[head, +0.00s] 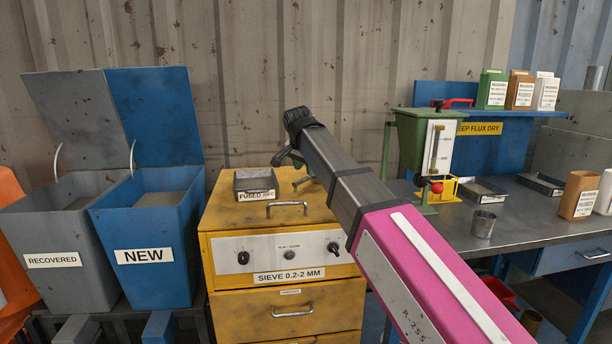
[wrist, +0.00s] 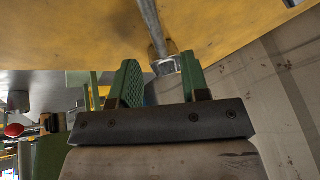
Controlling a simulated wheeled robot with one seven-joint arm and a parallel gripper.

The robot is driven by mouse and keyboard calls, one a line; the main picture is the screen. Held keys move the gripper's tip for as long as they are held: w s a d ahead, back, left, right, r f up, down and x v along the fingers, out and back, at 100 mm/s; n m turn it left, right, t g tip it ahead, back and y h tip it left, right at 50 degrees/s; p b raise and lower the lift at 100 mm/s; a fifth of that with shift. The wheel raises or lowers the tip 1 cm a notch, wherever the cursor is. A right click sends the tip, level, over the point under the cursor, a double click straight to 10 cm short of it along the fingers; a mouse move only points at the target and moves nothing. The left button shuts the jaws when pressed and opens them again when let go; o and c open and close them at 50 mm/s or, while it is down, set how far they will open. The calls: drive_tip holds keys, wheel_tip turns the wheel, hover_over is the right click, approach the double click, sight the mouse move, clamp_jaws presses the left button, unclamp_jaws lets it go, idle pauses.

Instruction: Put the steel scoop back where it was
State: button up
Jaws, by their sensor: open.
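My gripper (head: 302,181) is over the right part of the yellow sieve cabinet's top (head: 330,213), partly hidden by my arm in the head view. In the wrist view my gripper (wrist: 161,70) has its two green fingers apart. A steel rod (wrist: 153,25) with a wider pale end runs across the yellow surface and ends between or just behind the fingertips. It looks like the scoop's handle, but I cannot tell for sure, nor whether the fingers touch it. No whole scoop shows in the head view.
A dark tray (head: 256,181) labelled FUSED sits on the cabinet's top, left of my gripper. The open NEW bin (head: 150,230) and RECOVERED bin (head: 60,235) stand left. A green hopper (head: 410,140) and a metal cup (head: 483,223) are on the bench right.

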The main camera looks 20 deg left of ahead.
drive_tip(key=v, duration=0.7)
drive_tip(key=shift+s+r, duration=0.15)
drive_tip(key=shift+r, duration=0.15)
drive_tip(key=shift+f, duration=0.1)
